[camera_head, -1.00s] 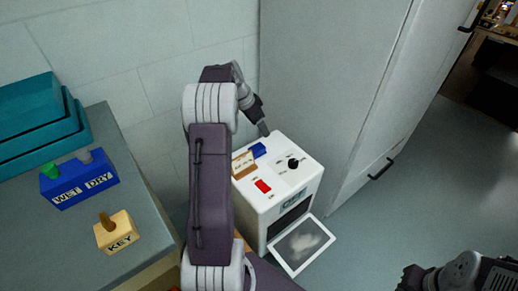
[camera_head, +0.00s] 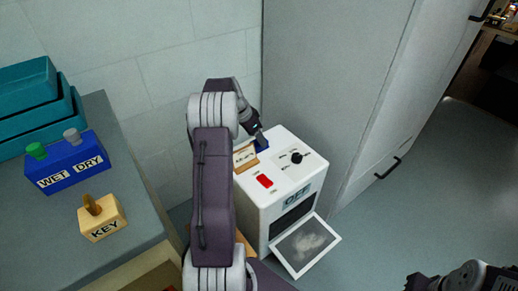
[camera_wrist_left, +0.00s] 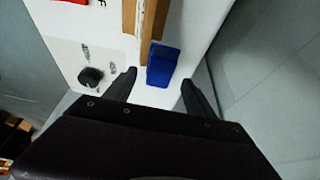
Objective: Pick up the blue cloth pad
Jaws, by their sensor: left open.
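The blue cloth pad (camera_wrist_left: 162,65) lies on the white top of the machine, beside a wooden block, in the left wrist view. In the head view the pad (camera_head: 262,144) is partly covered by my left gripper (camera_head: 262,140). In the left wrist view my left gripper (camera_wrist_left: 160,82) is open, with one dark finger on each side of the pad; I cannot tell whether either touches it. My right gripper shows only partly at the lower right of the head view (camera_head: 416,281), and its fingers cannot be made out clearly.
The white machine (camera_head: 258,210) has a black knob (camera_head: 296,157), a red switch (camera_head: 264,181) and an open lower flap (camera_head: 305,244). A wooden block (camera_head: 245,158) stands by the pad. A grey cabinet (camera_head: 340,80) rises close behind. The left bench holds a WET/DRY block (camera_head: 70,165) and KEY block (camera_head: 103,222).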

